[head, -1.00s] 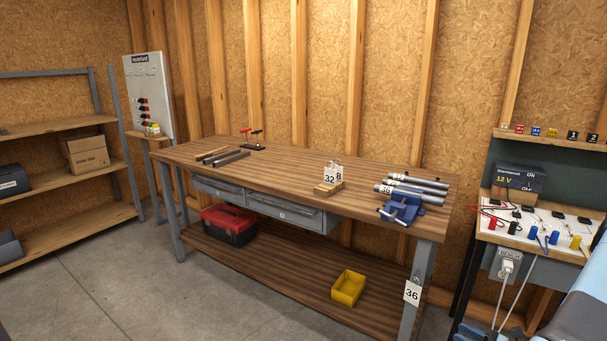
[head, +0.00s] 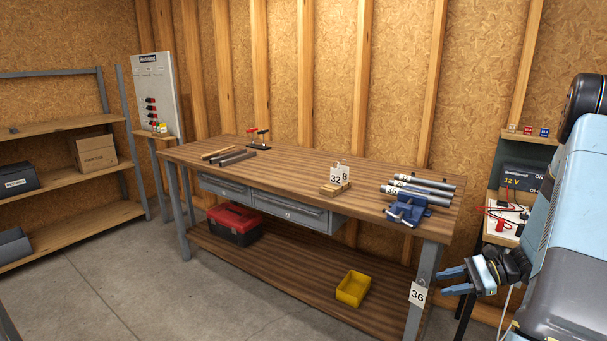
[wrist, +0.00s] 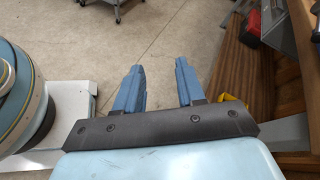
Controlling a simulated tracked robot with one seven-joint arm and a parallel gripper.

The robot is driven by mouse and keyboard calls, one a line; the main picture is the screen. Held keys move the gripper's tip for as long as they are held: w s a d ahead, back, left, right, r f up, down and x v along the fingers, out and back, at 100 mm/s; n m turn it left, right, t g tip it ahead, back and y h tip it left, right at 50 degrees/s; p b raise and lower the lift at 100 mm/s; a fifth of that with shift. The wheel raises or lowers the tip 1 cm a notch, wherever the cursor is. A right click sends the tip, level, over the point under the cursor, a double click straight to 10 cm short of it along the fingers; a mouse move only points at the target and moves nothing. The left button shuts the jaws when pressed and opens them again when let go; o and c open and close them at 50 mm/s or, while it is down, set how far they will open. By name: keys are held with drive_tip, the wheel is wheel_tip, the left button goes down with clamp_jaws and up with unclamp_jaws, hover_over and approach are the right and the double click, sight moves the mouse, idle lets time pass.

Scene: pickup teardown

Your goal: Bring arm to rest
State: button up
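My gripper (head: 443,281) shows at the lower right in the head view, in front of the right end of the workbench and beside the tag marked 36. Its two blue fingers point left. My light blue arm fills the right edge of the head view and hides part of the side bench.
The wooden workbench (head: 290,173) carries a blue vise (head: 407,209), grey pipes and number tags. A yellow bin (head: 353,288) and a red toolbox (head: 234,222) sit on its lower shelf. A battery bench (head: 497,222) stands right. Floor at the lower left is clear.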

drive_tip(key=s+a+r+n+g+h, duration=0.2)
drive_tip(key=s+a+r+n+h, duration=0.3)
drive_tip(key=r, duration=0.4)
drive_tip(key=s+a+r+n+g+h, duration=0.1)
drive_tip(key=s+a+r+n+h, duration=0.2)
drive_tip(key=a+r, duration=0.45)
drive_tip(key=s+a+r+n+t+h, duration=0.1)
drive_tip(key=s+r+n+t+h, duration=0.1)
drive_tip(key=s+r, duration=0.4)
drive_tip(key=s+a+r+n+t+h, duration=0.2)
drive_tip(key=s+r+n+t+h, duration=0.1)
drive_tip(key=s+r+n, duration=0.3)
drive_tip(key=shift+s+a+r+t, duration=0.3)
drive_tip(key=shift+s+r+t, duration=0.15)
drive_tip(key=shift+s, duration=0.25)
idle(3.2)
